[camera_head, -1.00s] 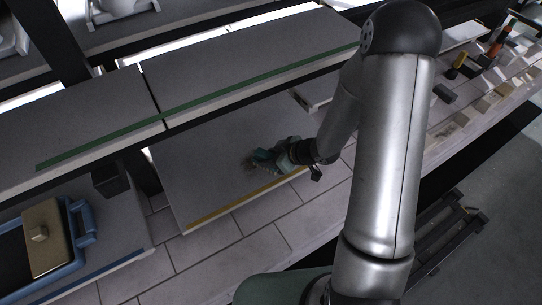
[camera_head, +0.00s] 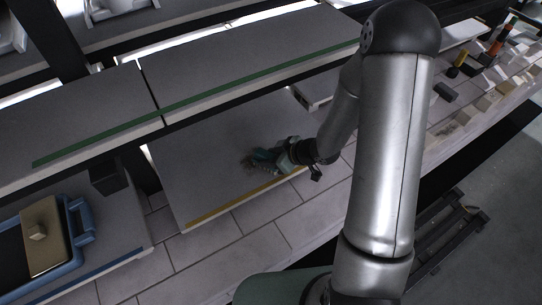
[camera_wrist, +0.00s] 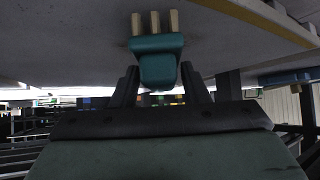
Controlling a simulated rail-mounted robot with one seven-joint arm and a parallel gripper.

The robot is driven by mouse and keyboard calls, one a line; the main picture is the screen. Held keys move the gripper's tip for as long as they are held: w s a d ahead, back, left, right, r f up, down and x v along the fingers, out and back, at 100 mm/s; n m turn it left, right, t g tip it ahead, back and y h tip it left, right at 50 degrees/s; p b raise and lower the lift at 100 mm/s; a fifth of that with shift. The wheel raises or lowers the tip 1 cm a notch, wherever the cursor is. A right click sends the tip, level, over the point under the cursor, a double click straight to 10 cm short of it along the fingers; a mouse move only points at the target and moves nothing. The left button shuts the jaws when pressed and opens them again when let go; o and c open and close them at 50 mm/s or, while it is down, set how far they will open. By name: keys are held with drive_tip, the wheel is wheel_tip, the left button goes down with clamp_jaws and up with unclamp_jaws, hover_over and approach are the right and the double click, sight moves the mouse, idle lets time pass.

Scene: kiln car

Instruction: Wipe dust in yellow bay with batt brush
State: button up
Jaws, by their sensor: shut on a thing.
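My gripper (camera_head: 280,156) is over the front part of the yellow-striped bay (camera_head: 200,165), below the green-striped shelf. It is shut on the batt brush, a teal block with pale bristle tufts. In the wrist view, the brush (camera_wrist: 158,65) sits between the two fingers with its tufts towards the grey batt surface (camera_wrist: 70,40). I cannot tell for sure whether the tufts touch it. A dark, mottled dust patch (camera_head: 248,163) shows on the batt just left of the gripper. The brush is partly hidden by the gripper in the head view.
The green-striped shelf (camera_head: 250,75) overhangs the back of the bay. Several small blocks lie at upper right. The batt left of the gripper is open.

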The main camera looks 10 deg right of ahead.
drive_tip(key=shift+f+b, duration=0.3)
drive_tip(key=shift+f, duration=0.05)
idle(0.4)
drive_tip(key=shift+w+a+p, duration=0.3)
drive_tip(key=shift+w+a, duration=0.1)
drive_tip(key=shift+w, duration=0.5)
drive_tip(key=shift+w+a+p, duration=0.3)
drive_tip(key=shift+w+a, duration=0.15)
drive_tip(key=shift+w, duration=0.4)
drive_tip(key=shift+w+a+p, duration=0.3)
drive_tip(key=shift+w+a, duration=0.1)
drive_tip(key=shift+w, duration=0.5)
